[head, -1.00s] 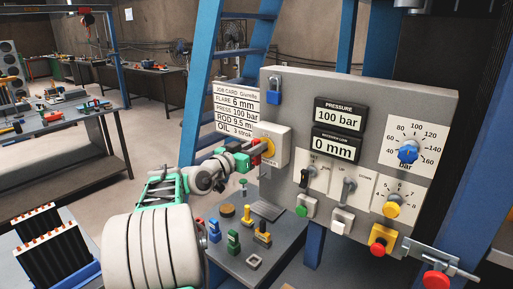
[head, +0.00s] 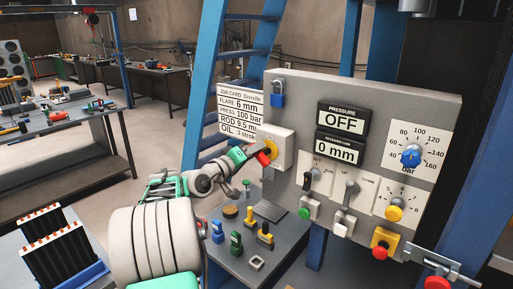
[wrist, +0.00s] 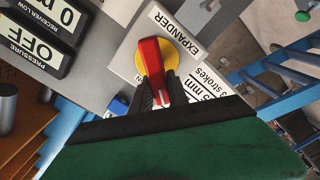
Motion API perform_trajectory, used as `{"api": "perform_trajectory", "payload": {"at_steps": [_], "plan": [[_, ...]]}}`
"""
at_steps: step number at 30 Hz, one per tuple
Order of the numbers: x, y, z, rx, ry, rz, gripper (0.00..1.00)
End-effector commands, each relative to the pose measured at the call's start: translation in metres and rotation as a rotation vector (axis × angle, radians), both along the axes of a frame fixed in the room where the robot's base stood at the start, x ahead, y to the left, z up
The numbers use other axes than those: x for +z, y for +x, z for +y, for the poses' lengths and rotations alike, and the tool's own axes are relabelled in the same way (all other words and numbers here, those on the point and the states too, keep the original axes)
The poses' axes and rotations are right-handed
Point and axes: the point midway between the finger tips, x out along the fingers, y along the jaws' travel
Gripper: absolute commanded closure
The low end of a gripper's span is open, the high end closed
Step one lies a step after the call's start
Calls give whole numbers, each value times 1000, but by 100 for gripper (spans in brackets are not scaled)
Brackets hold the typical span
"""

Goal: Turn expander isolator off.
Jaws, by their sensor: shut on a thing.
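The expander isolator is a grey box with a yellow disc (wrist: 176,58) and a red handle (wrist: 151,62), labelled EXPANDER in the wrist view. In the head view the isolator box (head: 283,147) is at the left side of the grey control panel (head: 370,115), and the red handle (head: 263,158) shows at its front. My gripper (wrist: 155,98) is shut on the red handle, with its dark fingers on either side. The pressure display (head: 343,120) reads OFF. The receiver display (head: 338,149) reads 0 mm.
A job card (head: 240,112) hangs behind the isolator. A blue padlock (head: 278,94) is on the panel's upper left. A shelf (head: 250,250) with several small coloured tools lies below the panel. A blue ladder (head: 205,100) stands behind.

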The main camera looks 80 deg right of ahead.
Motion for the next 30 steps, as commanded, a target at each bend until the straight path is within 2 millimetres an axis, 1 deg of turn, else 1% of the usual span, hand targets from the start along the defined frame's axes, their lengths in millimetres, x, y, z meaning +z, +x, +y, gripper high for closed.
{"api": "perform_trajectory", "payload": {"at_steps": [9, 18, 24, 30], "plan": [[-3, 3, -1, 1, 117, 272, 100], [-9, 5, -2, 1, 208, 481, 100], [-11, 5, -2, 1, 243, 566, 100], [-13, 5, -2, 1, 261, 606, 100]]}}
